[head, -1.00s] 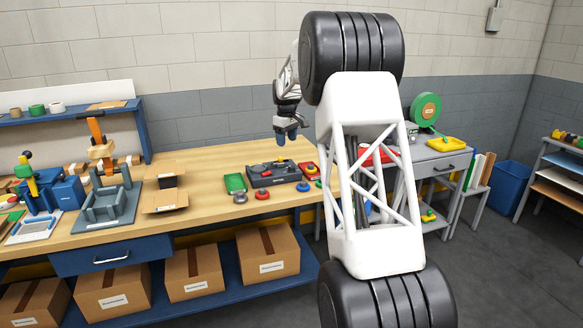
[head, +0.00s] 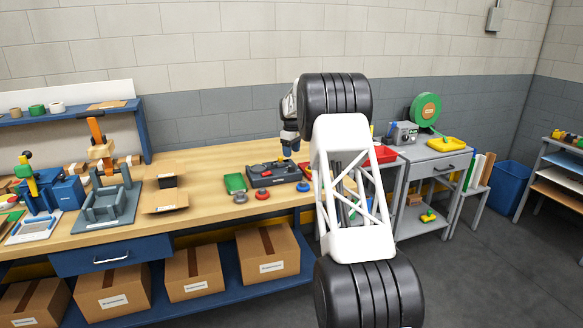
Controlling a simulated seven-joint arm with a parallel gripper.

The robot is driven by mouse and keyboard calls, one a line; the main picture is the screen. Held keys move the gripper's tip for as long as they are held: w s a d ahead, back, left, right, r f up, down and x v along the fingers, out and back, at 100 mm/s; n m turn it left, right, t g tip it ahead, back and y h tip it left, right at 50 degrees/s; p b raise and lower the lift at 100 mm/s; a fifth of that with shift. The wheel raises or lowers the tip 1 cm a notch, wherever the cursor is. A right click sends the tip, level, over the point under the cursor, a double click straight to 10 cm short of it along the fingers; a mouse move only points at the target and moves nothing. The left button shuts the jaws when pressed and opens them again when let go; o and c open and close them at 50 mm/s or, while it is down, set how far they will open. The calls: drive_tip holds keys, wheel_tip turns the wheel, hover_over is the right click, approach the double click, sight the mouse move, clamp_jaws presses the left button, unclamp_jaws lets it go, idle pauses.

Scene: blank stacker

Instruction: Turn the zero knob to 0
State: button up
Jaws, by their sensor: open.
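I cannot pick out a marked zero knob at this size. A dark grey device (head: 272,175) with small fittings on its top lies on the wooden bench. A grey instrument box (head: 403,133) with a small round detail on its front stands on the grey side table. My gripper (head: 288,153) is above the back right part of the dark device, pointing down and open. Its fingertips are small and dark, and I cannot tell whether they touch anything. Any numbers or pointer marks are too small to read.
Red and grey buttons (head: 240,197) stand along the bench front by a green block (head: 235,183). A cardboard tray (head: 165,196) and a grey fixture (head: 108,203) are farther left. My white arm hides the bench's right end. A red tray (head: 384,154) is behind it.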

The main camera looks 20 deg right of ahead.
sight(291, 166)
drive_tip(key=shift+f, duration=0.1)
drive_tip(key=shift+f, duration=3.8)
drive_tip(key=c, duration=0.9)
